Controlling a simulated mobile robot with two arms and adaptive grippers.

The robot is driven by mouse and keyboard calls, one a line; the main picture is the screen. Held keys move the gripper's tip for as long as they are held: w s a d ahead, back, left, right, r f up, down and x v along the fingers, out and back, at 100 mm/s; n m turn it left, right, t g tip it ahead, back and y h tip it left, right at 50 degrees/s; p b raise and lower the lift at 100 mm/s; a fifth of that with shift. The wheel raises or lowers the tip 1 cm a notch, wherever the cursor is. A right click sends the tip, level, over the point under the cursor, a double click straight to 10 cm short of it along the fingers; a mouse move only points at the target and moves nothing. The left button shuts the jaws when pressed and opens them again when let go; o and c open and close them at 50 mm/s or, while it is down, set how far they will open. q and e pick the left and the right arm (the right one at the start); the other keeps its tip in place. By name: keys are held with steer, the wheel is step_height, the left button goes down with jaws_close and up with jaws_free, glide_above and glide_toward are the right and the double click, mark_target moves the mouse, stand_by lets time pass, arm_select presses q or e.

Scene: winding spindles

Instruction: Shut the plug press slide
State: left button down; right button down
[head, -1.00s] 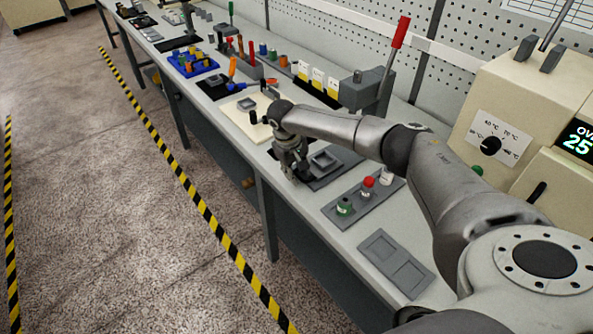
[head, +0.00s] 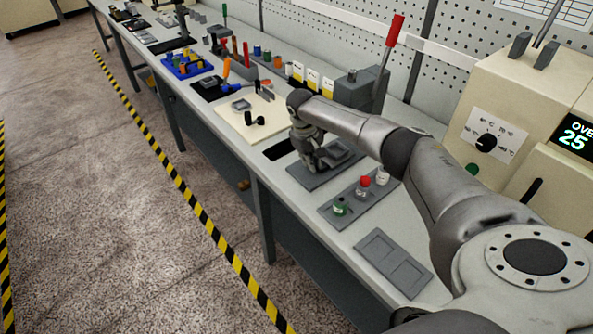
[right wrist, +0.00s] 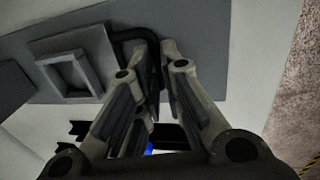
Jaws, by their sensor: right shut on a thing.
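The plug press slide (head: 307,180) is a flat grey plate with a raised square frame, lying on the bench near the front edge. In the right wrist view the slide (right wrist: 98,45) shows its square frame at the left and a black bent handle (right wrist: 132,36). My right gripper (head: 318,168) reaches down over the slide's front side, and its fingers (right wrist: 164,48) are shut on the handle. The gripper and arm hide part of the slide in the head view. The press (head: 353,88) is a grey block with a red-gripped lever (head: 395,30), standing behind. My left gripper is out of view.
A black rectangle (head: 279,150) shows on the bench left of the slide. A cream board (head: 233,129) lies beyond it. A grey holder with green, red and white-topped pieces (head: 345,217) and an empty two-pocket tray (head: 372,252) lie to the right.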

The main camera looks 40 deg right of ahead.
steer(key=d, duration=0.2)
steer(key=shift+w+d+f+b, duration=0.1)
steer(key=shift+w+d+b, duration=0.05)
steer(key=shift+d+b, duration=0.25)
steer(key=shift+d+r, duration=0.15)
steer(key=shift+r, duration=0.05)
steer(key=c, duration=1.7)
jaws_free()
steer(key=shift+d, duration=0.1)
steer(key=shift+o, duration=0.7)
steer(key=shift+f, duration=0.1)
step_height(320, 180, up, 12)
steer(key=a, duration=0.2)
steer(key=shift+f, duration=0.15)
